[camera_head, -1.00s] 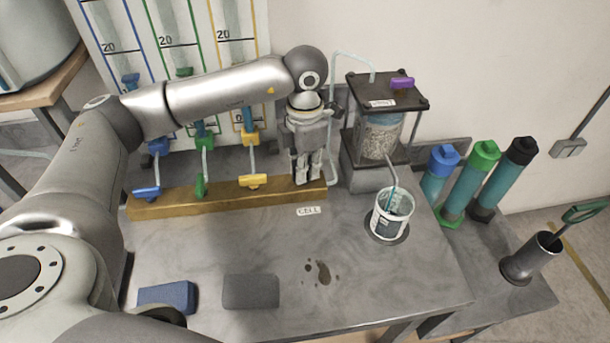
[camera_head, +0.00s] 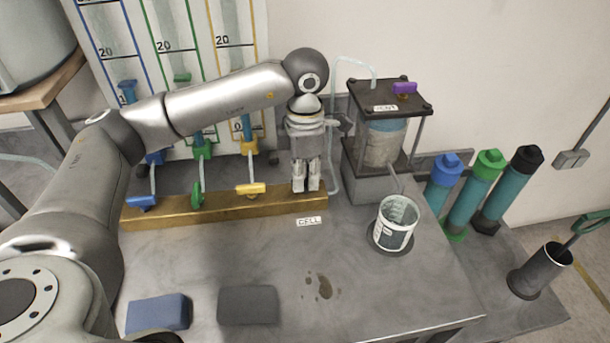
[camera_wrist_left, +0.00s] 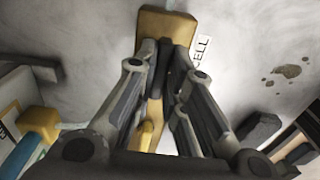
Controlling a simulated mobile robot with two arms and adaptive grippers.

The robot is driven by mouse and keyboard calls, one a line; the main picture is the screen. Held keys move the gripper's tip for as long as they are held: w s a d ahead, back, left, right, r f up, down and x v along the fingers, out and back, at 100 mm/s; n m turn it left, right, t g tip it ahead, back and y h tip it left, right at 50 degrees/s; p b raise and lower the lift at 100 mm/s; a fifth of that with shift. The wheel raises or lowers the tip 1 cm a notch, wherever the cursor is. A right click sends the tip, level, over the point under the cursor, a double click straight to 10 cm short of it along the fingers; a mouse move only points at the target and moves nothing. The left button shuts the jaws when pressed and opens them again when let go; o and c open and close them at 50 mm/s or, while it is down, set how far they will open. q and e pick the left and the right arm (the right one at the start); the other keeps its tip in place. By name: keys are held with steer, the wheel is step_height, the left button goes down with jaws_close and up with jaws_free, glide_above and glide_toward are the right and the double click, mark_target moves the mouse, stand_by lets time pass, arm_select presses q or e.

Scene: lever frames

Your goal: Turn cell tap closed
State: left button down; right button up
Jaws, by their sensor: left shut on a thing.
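My left gripper (camera_head: 306,186) points down at the right end of the brass manifold bar (camera_head: 225,207), just behind the white CELL label (camera_head: 308,221). Its fingers are shut on the cell tap, which they hide in the head view. The left wrist view also shows the closed fingers (camera_wrist_left: 168,58) over the end of the bar (camera_wrist_left: 165,24), with the CELL label beside them. The tap's handle and its angle cannot be made out. My right gripper is not in view.
Blue (camera_head: 141,203), green (camera_head: 197,194) and yellow (camera_head: 250,190) taps sit along the bar. Blue (camera_head: 160,313) and grey (camera_head: 248,305) blocks lie in front.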

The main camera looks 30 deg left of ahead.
arm_select(q)
steer(key=shift+w+r, duration=0.1)
steer(key=c, duration=1.5)
jaws_free()
